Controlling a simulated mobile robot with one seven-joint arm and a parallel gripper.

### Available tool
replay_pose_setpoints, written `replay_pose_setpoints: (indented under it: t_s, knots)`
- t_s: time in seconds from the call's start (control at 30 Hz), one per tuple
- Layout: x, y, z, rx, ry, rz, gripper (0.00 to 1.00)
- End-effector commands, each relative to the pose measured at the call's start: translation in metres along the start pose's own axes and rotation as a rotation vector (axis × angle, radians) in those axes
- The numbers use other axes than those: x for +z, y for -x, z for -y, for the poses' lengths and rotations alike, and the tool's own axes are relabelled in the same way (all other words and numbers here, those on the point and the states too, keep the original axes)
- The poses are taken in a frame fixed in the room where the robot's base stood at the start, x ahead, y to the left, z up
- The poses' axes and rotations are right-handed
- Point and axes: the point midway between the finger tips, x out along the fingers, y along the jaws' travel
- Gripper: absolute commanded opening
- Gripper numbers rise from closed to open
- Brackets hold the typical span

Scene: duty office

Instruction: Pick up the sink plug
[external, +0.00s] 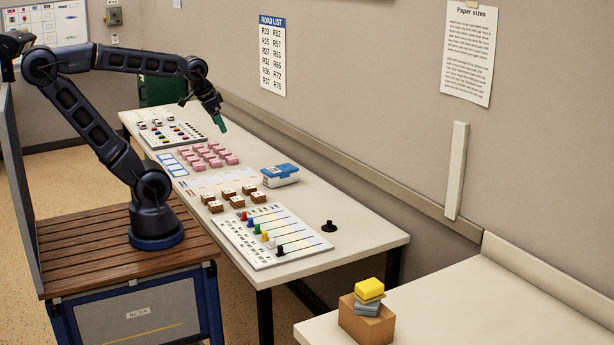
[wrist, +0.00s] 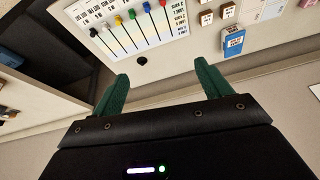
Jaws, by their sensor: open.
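The sink plug (external: 328,226) is a small black disc with a knob on top. It stands alone on the long white table near its right end, to the right of the board with coloured pegs. In the wrist view the sink plug (wrist: 142,61) shows as a dark round spot beyond and between my green fingertips, nearer the left one. My gripper (external: 219,122) is raised over the far part of the table, well away from the plug. In the wrist view my gripper (wrist: 162,71) has its fingers wide apart with nothing between them.
The pegged board (external: 272,235) lies left of the plug. Brown blocks (external: 232,197), a blue-and-white box (external: 280,175) and pink blocks (external: 209,155) stand farther back. Bare tabletop surrounds the plug. A second table (external: 500,300) at right holds a stacked box, sponge and block.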

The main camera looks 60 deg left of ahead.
Motion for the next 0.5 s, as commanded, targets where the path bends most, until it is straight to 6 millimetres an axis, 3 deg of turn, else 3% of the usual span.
replay_pose_setpoints:
  t_s: [0.5]
  knots:
    - [-0.102,-0.063,-0.017,0.036,-0.597,0.107,0.77]
